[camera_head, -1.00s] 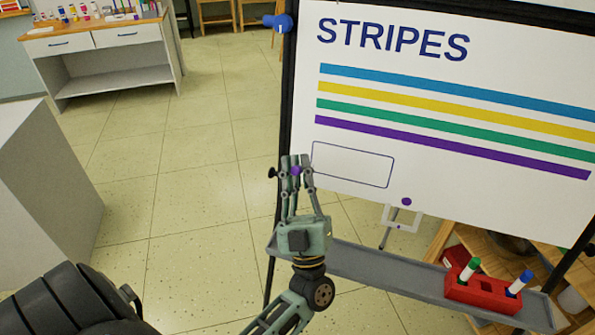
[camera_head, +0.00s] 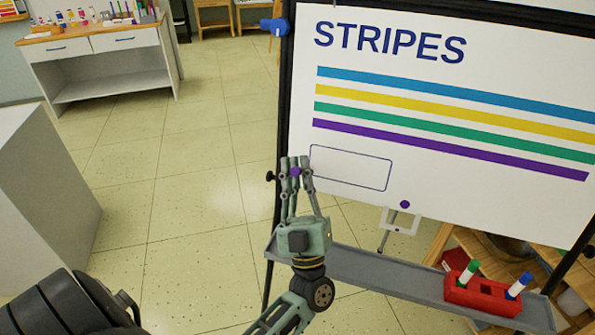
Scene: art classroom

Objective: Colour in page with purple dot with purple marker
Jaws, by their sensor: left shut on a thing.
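A white page (camera_head: 345,205) titled "STRIPES" stands on a dark easel, with blue, yellow, green and purple stripes. Below the stripes is an empty outlined box (camera_head: 350,168). A purple dot (camera_head: 405,204) is at the page's lower edge. My left gripper (camera_head: 295,163) is shut on a purple marker (camera_head: 295,172), of which only a small purple part shows between the fingers. The gripper is upright at the page's left edge, just left of the outlined box. I cannot tell whether the marker touches the page. My right gripper is not in view.
A grey easel tray (camera_head: 385,275) runs below the page. A red holder (camera_head: 482,296) on it carries a green marker (camera_head: 468,271) and a blue marker (camera_head: 518,284). A white cabinet (camera_head: 45,195) stands at the left. The floor between is clear.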

